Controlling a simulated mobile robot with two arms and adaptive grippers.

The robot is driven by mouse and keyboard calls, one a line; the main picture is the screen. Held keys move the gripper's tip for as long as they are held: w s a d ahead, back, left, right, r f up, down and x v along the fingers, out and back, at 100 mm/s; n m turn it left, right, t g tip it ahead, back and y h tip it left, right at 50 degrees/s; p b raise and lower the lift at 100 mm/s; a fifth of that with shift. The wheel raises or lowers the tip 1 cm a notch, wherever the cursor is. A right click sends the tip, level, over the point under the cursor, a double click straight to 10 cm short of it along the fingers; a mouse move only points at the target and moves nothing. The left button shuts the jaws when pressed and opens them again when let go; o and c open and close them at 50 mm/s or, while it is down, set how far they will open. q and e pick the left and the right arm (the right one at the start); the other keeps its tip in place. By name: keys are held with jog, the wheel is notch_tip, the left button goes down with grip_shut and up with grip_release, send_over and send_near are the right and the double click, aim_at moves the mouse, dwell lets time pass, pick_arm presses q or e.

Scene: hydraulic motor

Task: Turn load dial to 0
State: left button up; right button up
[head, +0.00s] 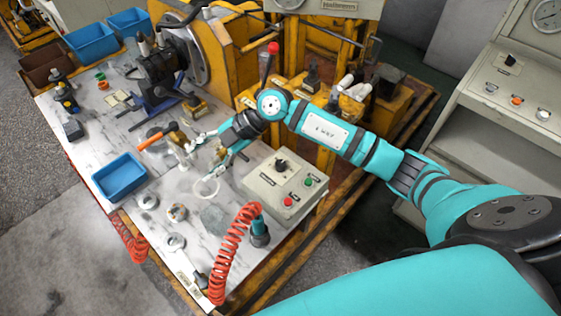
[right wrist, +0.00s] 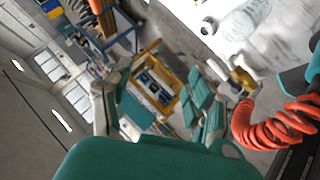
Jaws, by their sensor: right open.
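A grey control box (head: 284,186) sits on the right side of the workbench. On its top are a black rotary dial (head: 281,166), a red button (head: 288,201) and a green button (head: 309,182). The dial's label and scale are too small to read, so I cannot tell its setting. My right gripper (head: 203,162) is open and empty over the bench, left of the box and apart from the dial. Its two fingers also show in the right wrist view (right wrist: 160,88), where the dial is not visible. My left gripper is not in view.
A red coiled hose (head: 232,250) with a teal-and-black tool stands in front of the box. A blue tray (head: 120,176), small rings and an orange-handled hammer (head: 156,139) lie to the left. A cabinet with another black knob (head: 511,60) stands at right.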

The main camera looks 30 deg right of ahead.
jog(key=w+d+f+m+g+h, duration=0.1)
jog(key=w+d+f+m+h, duration=0.15)
jog(key=d+h, duration=0.65)
jog(key=m+h, duration=0.1)
jog(key=m, duration=0.1)
send_near(281, 163)
jog(key=shift+g, duration=0.4)
jog(key=f, duration=0.2)
jog(key=f+p, duration=0.1)
jog(key=f, duration=0.2)
jog(key=w+f+p, duration=0.1)
jog(key=f, duration=0.2)
jog(key=shift+a, duration=0.25)
jog(key=shift+w+f, duration=0.1)
jog(key=shift+f, duration=0.6)
jog(key=shift+c, duration=0.2)
jog(key=c, duration=1.1)
